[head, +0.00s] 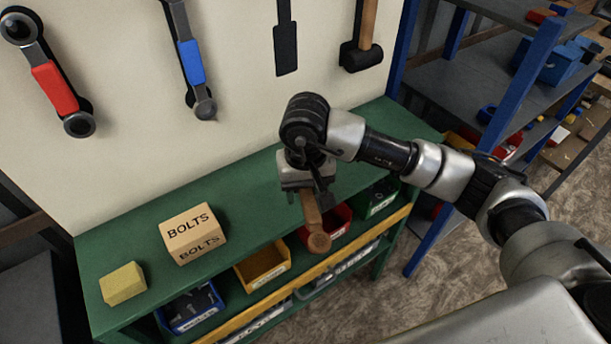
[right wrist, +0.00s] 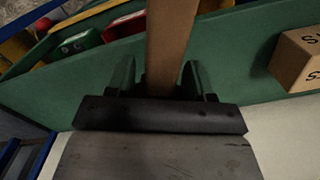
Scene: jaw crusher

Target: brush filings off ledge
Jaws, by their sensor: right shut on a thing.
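My right gripper (head: 308,190) is shut on a brown wooden handle (head: 313,222), which hangs below the jaws with a rounded end over the front of the green ledge (head: 140,240). In the right wrist view the same handle (right wrist: 172,45) runs straight out between the two fingers of the right gripper (right wrist: 160,80). Whether this is the brush cannot be told, as no bristles show. I cannot make out any filings on the green top. My left gripper is in neither view.
A BOLTS box (head: 194,234) and a yellow block (head: 123,284) stand on the green top. Blue (head: 192,306), yellow (head: 262,266) and red (head: 333,224) bins sit below its front edge. Tools hang on the wall behind. A blue-framed shelf (head: 490,90) stands at right.

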